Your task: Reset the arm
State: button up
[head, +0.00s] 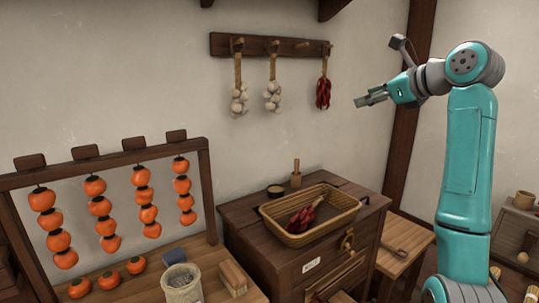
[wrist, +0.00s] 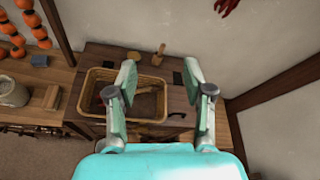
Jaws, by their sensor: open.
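My arm is raised at the right of the head view, bent at the elbow. My gripper (head: 371,98) points left, high in front of the wall and above the wooden chest. In the wrist view my gripper (wrist: 160,75) shows its two fingers spread apart with nothing between them. The view looks down on the chest and on a wicker basket (wrist: 87,106); the left finger hides part of it. In the head view the basket (head: 322,233) holds a bunch of red peppers (head: 302,217).
A peg rail (head: 290,45) carries garlic strings (head: 239,97) and red peppers (head: 323,92). A wooden frame (head: 208,190) with hanging persimmons (head: 57,240) stands left. The chest (head: 245,222) has a pestle (head: 296,174) on top. A dark post (head: 404,110) rises behind my arm.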

notch_tip(320, 180, down, 30)
jog(key=a+n+t+h, duration=0.1)
jog(key=n+h, duration=0.1)
jog(key=n, duration=0.1)
jog(key=s+a+f+n+h, duration=0.1)
jog(key=s+f+n, duration=0.1)
jog(key=s+f, duration=0.45)
jog(key=s+f+n+t+h, duration=0.1)
jog(key=s+f, duration=0.3)
jog(key=f, duration=0.6)
jog(key=s+a+f+n+h, duration=0.1)
jog(key=s+f+n, duration=0.1)
jog(key=s+f, duration=0.5)
jog(key=s+a+f+n+h, duration=0.1)
jog(key=s+f+n, duration=0.35)
jog(key=s, duration=0.75)
jog(key=s+a+f+n+h, duration=0.1)
jog(key=s+f+n, duration=0.2)
jog(key=s+f, duration=0.55)
jog(key=s+r+n, duration=0.3)
jog(key=s+r, duration=0.1)
jog(key=s, duration=0.5)
jog(key=s+r+n, duration=0.4)
jog(key=s, duration=0.5)
jog(key=s+r+n, duration=0.3)
jog(key=s+r, duration=0.1)
jog(key=s, duration=0.4)
jog(key=shift+s+a+n+t, duration=0.3)
jog(key=shift+s+a+n, duration=0.05)
jog(key=shift+s+a, duration=0.05)
